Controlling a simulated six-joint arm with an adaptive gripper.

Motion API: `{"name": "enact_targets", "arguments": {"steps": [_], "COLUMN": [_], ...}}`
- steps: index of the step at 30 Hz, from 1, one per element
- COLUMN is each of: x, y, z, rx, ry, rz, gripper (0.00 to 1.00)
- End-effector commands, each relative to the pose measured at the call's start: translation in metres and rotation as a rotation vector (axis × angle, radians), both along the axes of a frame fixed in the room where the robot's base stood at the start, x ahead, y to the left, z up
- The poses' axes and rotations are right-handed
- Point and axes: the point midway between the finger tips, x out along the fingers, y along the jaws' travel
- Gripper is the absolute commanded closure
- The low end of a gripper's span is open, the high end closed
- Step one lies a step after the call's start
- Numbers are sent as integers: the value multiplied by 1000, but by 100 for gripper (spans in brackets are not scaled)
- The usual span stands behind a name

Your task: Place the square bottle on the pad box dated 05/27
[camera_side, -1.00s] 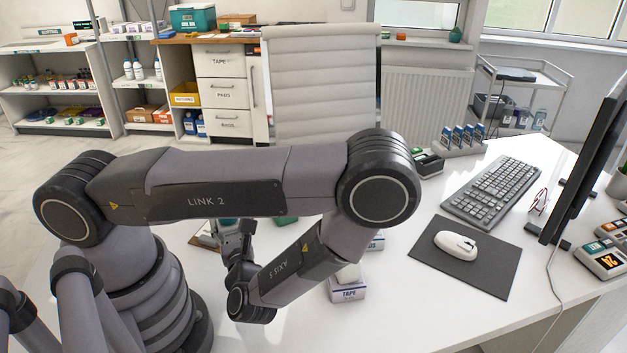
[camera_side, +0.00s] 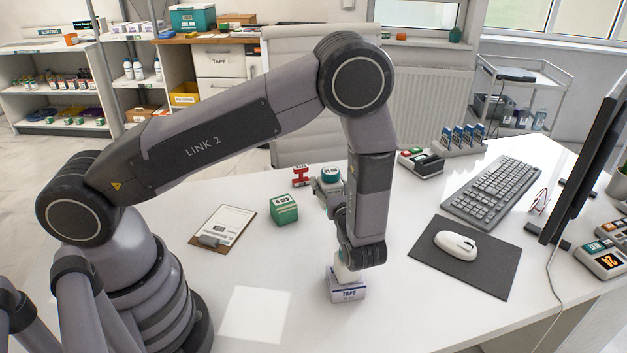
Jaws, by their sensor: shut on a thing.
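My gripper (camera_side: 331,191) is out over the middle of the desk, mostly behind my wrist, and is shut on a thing. A teal-topped piece (camera_side: 330,173) with a white label shows at its fingers. I take it to be the square bottle, though its shape is largely hidden. A green box (camera_side: 284,209) with a white label stands on the desk left of my gripper. A red item (camera_side: 300,176) stands behind that box. I cannot read the date 05/27 on any box, so I cannot tell which is the pad box.
A white box marked TAPE (camera_side: 347,293) with a pale item on top stands just below my wrist. A clipboard (camera_side: 224,226) lies at left. A mouse mat (camera_side: 480,272), keyboard (camera_side: 491,188) and monitor (camera_side: 585,165) fill the right.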

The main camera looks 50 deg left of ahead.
Motion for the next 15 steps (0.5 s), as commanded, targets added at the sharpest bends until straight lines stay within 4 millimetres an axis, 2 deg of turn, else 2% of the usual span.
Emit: {"name": "enact_targets", "arguments": {"steps": [8, 12, 15], "x": [72, 94, 105], "y": [0, 0, -1], "z": [-34, -65, -78], "rx": [-1, 1, 1], "ry": [-2, 2, 2], "rz": [2, 1, 0], "gripper": [90, 90, 90]}}
